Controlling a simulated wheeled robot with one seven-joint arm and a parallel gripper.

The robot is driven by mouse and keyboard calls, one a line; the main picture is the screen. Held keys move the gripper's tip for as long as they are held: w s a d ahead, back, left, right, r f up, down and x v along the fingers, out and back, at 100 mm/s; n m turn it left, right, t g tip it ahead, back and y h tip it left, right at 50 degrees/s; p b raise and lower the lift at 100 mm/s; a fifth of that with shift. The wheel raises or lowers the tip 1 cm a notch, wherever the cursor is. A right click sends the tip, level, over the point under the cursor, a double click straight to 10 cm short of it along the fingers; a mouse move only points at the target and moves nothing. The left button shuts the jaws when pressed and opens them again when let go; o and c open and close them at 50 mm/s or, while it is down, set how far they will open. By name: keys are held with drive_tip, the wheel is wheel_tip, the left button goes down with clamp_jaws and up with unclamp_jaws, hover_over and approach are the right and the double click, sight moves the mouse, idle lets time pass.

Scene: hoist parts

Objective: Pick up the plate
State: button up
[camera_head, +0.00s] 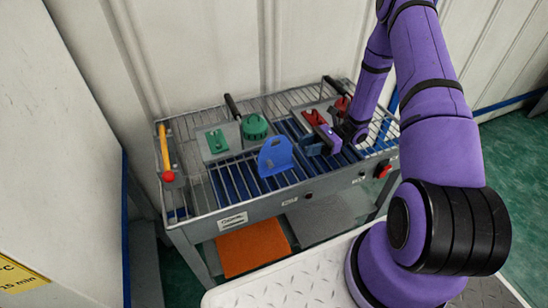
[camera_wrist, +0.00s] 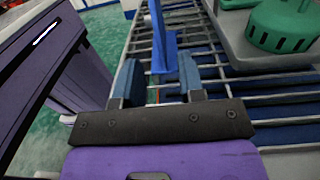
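A blue plate-like bracket (camera_head: 276,157) with a rounded top stands upright on the wire rack near the front edge of the cart. In the wrist view, the blue bracket (camera_wrist: 162,48) shows nearly edge-on, beyond and between my fingertips. My gripper (camera_head: 308,146) is just to its right in the head view. Its two blue-grey fingers are apart with nothing between them in the wrist view (camera_wrist: 159,78). A small flat green plate (camera_head: 217,141) lies farther left on a grey tray. The foot of the blue bracket is partly hidden in the wrist view.
A green cap-like part (camera_head: 255,127) sits on the grey tray behind the bracket. Red parts (camera_head: 314,117) lie close behind my gripper. A yellow bar with a red knob (camera_head: 168,176) runs along the left edge. The cart's metal rim (camera_head: 250,208) borders the front.

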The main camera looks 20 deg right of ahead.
sight(275, 156)
drive_tip(key=a, duration=0.9)
drive_tip(key=shift+s, duration=0.15)
drive_tip(key=shift+c, duration=0.2)
clamp_jaws()
idle(1.0)
